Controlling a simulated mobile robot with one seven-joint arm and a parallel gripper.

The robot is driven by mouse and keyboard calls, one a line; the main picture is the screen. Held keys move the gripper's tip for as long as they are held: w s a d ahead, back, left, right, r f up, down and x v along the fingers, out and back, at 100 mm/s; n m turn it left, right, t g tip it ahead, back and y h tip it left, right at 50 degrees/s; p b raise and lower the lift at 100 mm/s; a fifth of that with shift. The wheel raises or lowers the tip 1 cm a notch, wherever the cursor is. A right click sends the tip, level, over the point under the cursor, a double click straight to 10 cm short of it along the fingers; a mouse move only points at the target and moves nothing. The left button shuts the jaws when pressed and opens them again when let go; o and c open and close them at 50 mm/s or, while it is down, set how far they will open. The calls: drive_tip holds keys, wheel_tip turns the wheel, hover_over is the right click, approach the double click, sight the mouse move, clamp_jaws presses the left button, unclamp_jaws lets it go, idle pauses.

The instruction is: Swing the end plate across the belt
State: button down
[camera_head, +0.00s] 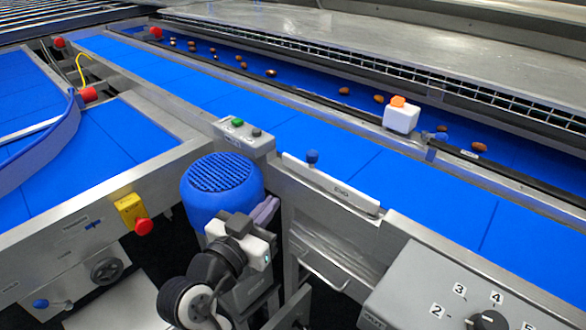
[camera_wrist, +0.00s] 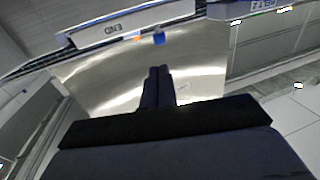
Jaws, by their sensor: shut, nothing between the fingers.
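The end plate (camera_head: 330,184) is a narrow white bar marked END, with a blue knob (camera_head: 312,157) standing at its left part. It lies along the near edge of the blue belt (camera_head: 395,180), not across it. In the wrist view the plate (camera_wrist: 110,31) shows upside down at the top, with the knob (camera_wrist: 159,38) at its right end. My gripper (camera_head: 268,208) is low in front of the near frame, left of the plate and beside a blue drum. In the wrist view my gripper's fingers (camera_wrist: 158,72) are together, empty and apart from the knob.
The blue ribbed drum (camera_head: 222,188) stands close to my gripper. A button box (camera_head: 243,138) sits on the belt frame left of the plate. A grey dial panel (camera_head: 455,290) is at front right. A white box with an orange top (camera_head: 401,118) stands on the far rail.

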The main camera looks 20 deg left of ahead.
sight(309, 160)
drive_tip(key=w+p, duration=0.1)
drive_tip(key=w, duration=0.3)
drive_tip(key=w+d+p, duration=0.1)
drive_tip(key=w, duration=0.3)
drive_tip(key=w+p, duration=0.1)
drive_tip(key=w, duration=0.3)
drive_tip(key=shift+w+d+r+p, duration=0.1)
drive_tip(key=shift+w+d+p, duration=0.25)
drive_tip(key=shift+d+p, duration=0.05)
drive_tip(key=shift+w, duration=0.5)
drive_tip(key=shift+w, duration=0.1)
drive_tip(key=shift+w+m+h, duration=0.4)
drive_tip(key=shift+w+h, duration=0.15)
drive_tip(key=shift+h, duration=0.05)
drive_tip(key=w+d+m+h+b, duration=0.1)
drive_tip(key=w+h, duration=0.1)
drive_tip(key=w+d+m+g+h+b, duration=0.1)
drive_tip(key=w+b, duration=0.1)
drive_tip(key=w+d+m+g+h+b, duration=0.1)
drive_tip(key=w+h+b, duration=0.1)
drive_tip(key=w, duration=0.1)
drive_tip(key=shift+w+d+f+m+h, duration=0.1)
drive_tip(key=shift+f+m+h, duration=0.1)
drive_tip(key=shift+m+h, duration=0.15)
drive_tip(key=shift+b+x, duration=0.4)
drive_tip(key=shift+x, duration=0.45)
drive_tip(key=shift+d+r, duration=0.1)
drive_tip(key=shift+d, duration=0.05)
